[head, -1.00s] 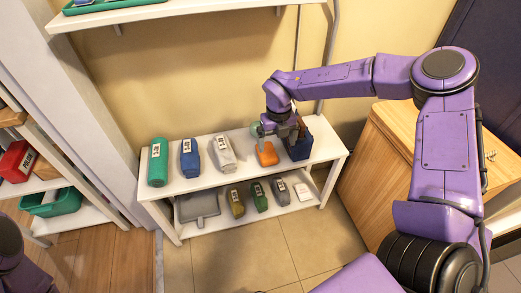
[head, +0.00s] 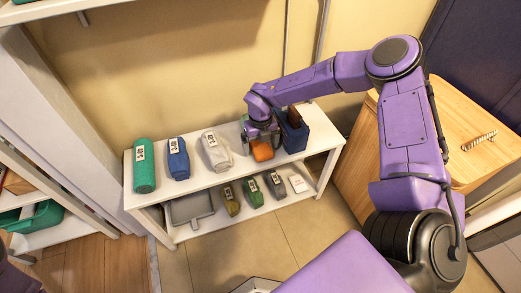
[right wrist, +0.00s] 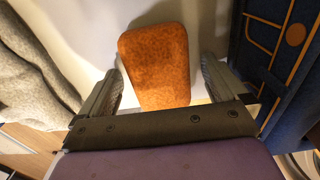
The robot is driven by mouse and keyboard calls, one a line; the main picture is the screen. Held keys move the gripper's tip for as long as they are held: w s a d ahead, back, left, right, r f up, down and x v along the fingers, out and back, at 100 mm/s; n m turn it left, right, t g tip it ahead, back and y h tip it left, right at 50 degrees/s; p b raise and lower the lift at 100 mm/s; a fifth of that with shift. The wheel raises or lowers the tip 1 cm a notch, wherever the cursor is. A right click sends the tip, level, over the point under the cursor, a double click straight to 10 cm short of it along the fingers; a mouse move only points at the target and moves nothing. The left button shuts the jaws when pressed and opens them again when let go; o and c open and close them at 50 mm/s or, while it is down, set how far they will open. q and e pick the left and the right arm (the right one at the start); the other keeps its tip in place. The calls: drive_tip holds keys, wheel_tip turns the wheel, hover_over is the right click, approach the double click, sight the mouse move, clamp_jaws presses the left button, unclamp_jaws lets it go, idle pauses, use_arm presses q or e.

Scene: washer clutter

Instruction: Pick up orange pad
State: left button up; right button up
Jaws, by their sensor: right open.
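The orange pad (head: 262,151) lies on the white shelf's top board, between the grey bundle and the dark blue box. In the right wrist view the orange pad (right wrist: 155,65) shows a rough surface and sits between my two open fingers, with a gap on each side. My right gripper (head: 262,139) is open just over and around the pad, pointing down. Its fingers also show in the right wrist view (right wrist: 160,85). The pad's near end is partly hidden by the gripper in that view. My left gripper is not in view.
A grey bundle (head: 215,151) stands left of the pad, and a dark blue box (head: 294,133) close on its right. Blue (head: 178,158) and green (head: 144,166) bundles stand farther left. The lower board holds several small bundles and a grey tray (head: 192,208).

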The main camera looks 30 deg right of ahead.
sight(261, 145)
drive_tip(key=shift+f, duration=0.1)
drive_tip(key=c, duration=1)
drive_tip(key=shift+c, duration=0.2)
wheel_tip(261, 145, up, 10)
drive_tip(key=p, duration=0.2)
drive_tip(key=shift+p, duration=0.3)
